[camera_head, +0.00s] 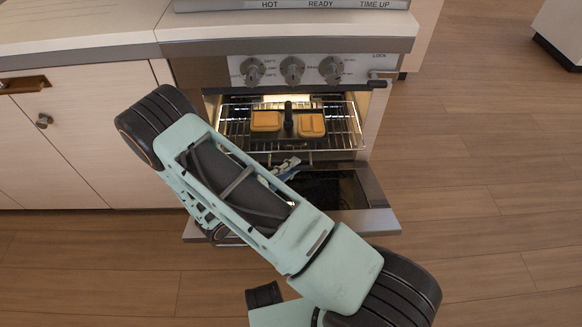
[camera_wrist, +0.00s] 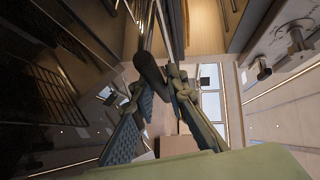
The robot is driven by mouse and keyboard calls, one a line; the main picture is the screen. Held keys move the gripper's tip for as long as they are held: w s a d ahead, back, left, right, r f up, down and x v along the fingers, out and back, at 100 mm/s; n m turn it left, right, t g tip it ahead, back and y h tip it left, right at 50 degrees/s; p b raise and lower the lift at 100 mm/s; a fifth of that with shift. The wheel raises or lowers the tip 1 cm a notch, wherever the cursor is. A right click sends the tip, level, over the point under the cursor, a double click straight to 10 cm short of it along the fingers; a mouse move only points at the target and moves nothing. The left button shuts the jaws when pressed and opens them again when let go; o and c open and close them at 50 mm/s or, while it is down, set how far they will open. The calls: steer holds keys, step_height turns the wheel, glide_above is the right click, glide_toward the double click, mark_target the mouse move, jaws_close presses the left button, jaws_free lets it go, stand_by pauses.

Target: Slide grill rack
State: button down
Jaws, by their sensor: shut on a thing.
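The grill rack (camera_head: 343,140) is a wire shelf in the open oven, partly out over the lowered door. A dark tray with an upright black handle (camera_head: 288,113) sits on it, holding two orange slabs (camera_head: 266,121) (camera_head: 312,125). My gripper (camera_head: 291,163) is at the rack's front edge, below the tray, partly hidden by my arm in the head view. In the wrist view my gripper (camera_wrist: 158,88) has its fingers closed around a dark rounded bar (camera_wrist: 150,69), which appears to be at the rack's front. The exact contact is hard to see.
The oven door (camera_head: 367,217) is folded down under the rack. Knobs (camera_head: 292,69) line the panel above the opening, with a lock lever (camera_head: 381,75) at its right. Cabinets (camera_head: 75,140) stand left. Open wooden floor (camera_head: 480,190) lies right.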

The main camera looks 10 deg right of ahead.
steer(key=s+p, duration=0.1)
steer(key=s, duration=0.2)
steer(key=s+a+p, duration=0.1)
steer(key=s, duration=0.2)
steer(key=shift+s+a, duration=0.1)
steer(key=shift+a, duration=0.1)
steer(key=shift+s, duration=0.4)
steer(key=shift+f, duration=0.1)
steer(key=c, duration=1.9)
jaws_free()
steer(key=v, duration=1.2)
